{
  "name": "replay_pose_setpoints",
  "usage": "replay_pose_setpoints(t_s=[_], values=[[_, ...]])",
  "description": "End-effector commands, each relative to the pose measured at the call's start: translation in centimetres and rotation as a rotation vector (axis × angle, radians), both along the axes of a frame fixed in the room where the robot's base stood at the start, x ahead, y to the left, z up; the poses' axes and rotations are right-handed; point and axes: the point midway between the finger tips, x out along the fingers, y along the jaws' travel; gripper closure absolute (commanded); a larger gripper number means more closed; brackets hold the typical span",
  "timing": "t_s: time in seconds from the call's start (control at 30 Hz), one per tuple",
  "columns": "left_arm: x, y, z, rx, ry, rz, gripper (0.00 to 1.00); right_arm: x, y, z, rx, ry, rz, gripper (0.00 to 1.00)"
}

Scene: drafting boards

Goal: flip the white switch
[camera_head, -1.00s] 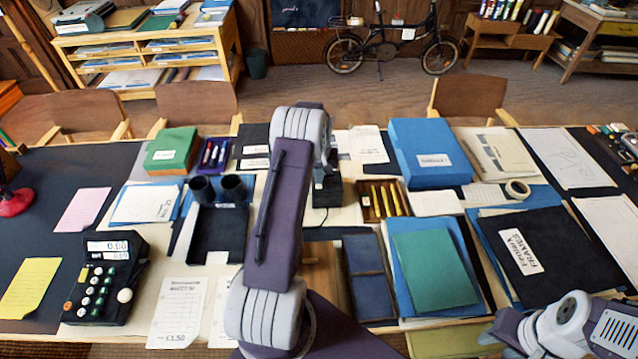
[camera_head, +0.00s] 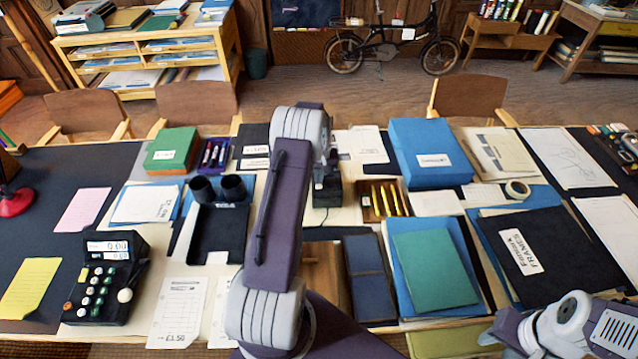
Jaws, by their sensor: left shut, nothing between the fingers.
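My left arm reaches up the middle of the head view, and its dark gripper (camera_head: 328,190) points down over the desk, left of the blue box. The fingers are small and dark; they look shut with nothing held. I cannot pick out a white switch for certain; my arm covers part of the desk.
A blue box (camera_head: 420,150) and a pen tray (camera_head: 383,200) stand right of the left gripper. A black tray (camera_head: 218,230) with two cups lies left of my arm. A black keyed machine (camera_head: 105,285) is at front left. Folders (camera_head: 433,270) cover the front right.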

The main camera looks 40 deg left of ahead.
Motion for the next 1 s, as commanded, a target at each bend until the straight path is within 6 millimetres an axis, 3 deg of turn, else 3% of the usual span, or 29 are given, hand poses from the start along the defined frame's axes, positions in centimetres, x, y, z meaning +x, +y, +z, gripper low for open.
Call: replay_pose_setpoints(t_s=[1.0], values=[[0.0,0.0,-1.2,0.0,0.0,0.0,1.0,0.0,0.0,-0.8,0.0,0.0,0.0,0.64]])
